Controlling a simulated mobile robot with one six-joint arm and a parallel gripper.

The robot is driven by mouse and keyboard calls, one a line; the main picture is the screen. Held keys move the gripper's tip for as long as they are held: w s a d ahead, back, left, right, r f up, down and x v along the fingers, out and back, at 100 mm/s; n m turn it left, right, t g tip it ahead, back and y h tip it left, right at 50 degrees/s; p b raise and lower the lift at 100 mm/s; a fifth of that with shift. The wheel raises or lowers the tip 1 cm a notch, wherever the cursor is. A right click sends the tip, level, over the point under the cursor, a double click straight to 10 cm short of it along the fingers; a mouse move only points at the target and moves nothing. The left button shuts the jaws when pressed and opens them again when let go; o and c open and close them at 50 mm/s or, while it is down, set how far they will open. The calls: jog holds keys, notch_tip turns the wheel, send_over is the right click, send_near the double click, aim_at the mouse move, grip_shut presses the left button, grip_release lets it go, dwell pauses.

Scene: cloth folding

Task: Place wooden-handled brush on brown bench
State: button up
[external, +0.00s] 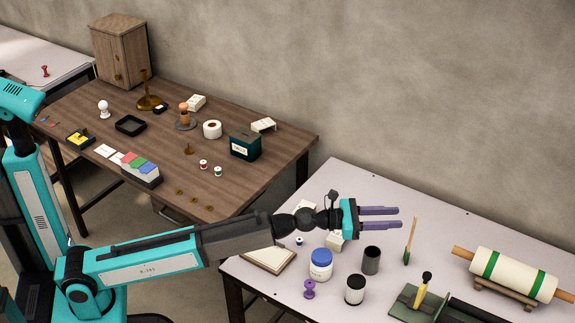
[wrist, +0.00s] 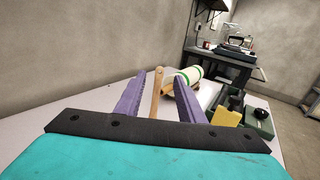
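The wooden-handled brush (external: 410,238) stands nearly upright on the pale table, with a tan handle above and a green lower end. Its handle also shows in the wrist view (wrist: 157,92), between my two purple fingers and apparently just beyond them. My gripper (external: 401,217) is open and empty, with its fingers stretched level to the right and their tips just left of the handle's top. In the wrist view the fingers (wrist: 160,80) are spread apart. The brown bench (external: 231,188) stands at the left, behind my arm, and is not seen in the wrist view.
On the pale table (external: 340,180) are a blue-lidded jar (external: 321,264), a dark cup (external: 371,260), a black-lidded jar (external: 355,290), a yellow-handled tool (external: 423,287) and a roll on a stand (external: 512,274). The bench holds several small items; its near right part has clear room.

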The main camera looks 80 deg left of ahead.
aim_at(414, 239)
jog(key=w+a+r+m+t+y+p, duration=0.2)
jog(key=a+m+y+p, duration=0.15)
jog(key=m, duration=1.65)
jog(key=d+f+m+g+h+p, duration=0.1)
jog(key=d+f+m+p, duration=0.1)
jog(key=m+p, duration=0.4)
jog(key=w+d+f+m+g+h+p, duration=0.1)
jog(key=f+m+p, duration=0.4)
jog(key=m, duration=0.5)
jog(key=shift+d+h+p, duration=0.55)
jog(key=shift+h, duration=0.2)
jog(key=shift+w, duration=0.1)
jog(key=shift+w+d, duration=0.2)
jog(key=shift+w, duration=1)
jog(key=shift+w+d, duration=0.2)
jog(key=shift+w, duration=1)
